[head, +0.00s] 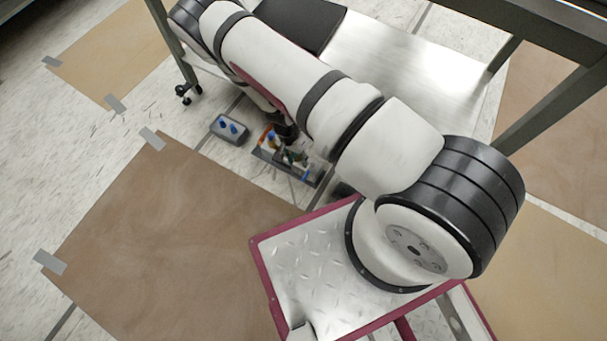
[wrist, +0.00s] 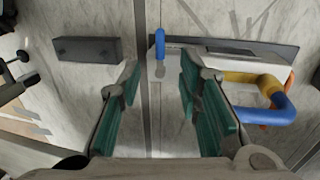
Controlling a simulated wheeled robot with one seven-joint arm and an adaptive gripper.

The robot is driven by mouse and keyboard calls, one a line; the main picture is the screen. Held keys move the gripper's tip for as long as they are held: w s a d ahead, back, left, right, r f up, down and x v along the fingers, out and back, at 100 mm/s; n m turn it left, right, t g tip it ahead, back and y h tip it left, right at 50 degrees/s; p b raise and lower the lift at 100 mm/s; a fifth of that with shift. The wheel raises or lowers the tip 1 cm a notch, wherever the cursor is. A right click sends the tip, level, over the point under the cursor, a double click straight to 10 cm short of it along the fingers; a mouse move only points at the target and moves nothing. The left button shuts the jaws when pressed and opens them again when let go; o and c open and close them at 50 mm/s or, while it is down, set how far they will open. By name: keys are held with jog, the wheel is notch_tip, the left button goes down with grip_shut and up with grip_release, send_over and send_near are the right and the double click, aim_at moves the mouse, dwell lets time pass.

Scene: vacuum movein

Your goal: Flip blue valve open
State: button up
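In the wrist view, a small upright blue handle (wrist: 160,43), which looks like the blue valve, stands on a grey base plate. It lies ahead of the gap between my fingers, apart from them. My gripper (wrist: 158,78) is open, with teal pads on both sides and nothing between them. A bent pipe, yellow and blue (wrist: 272,108), is to the right of the right finger. In the head view, the valve fixture (head: 268,157) is small and partly hidden by my arm and gripper (head: 292,158), so the handle cannot be made out clearly.
A grey box (head: 229,130) with two blue parts on top sits on the floor left of the fixture. A metal table (head: 385,60) with dark legs stands behind my arm. Brown sheets (head: 165,240) are taped to the floor.

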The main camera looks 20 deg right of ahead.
aim_at(308, 173)
jog(key=f+b, duration=0.1)
jog(key=f, duration=0.2)
jog(key=s+f+b, duration=0.1)
jog(key=f, duration=0.3)
jog(key=d+f+b, duration=0.1)
jog(key=f, duration=0.2)
jog(key=shift+s+d+f, duration=0.1)
jog(key=shift+s+f, duration=0.05)
jog(key=shift+s, duration=0.2)
jog(key=shift+c, duration=0.6)
grip_shut()
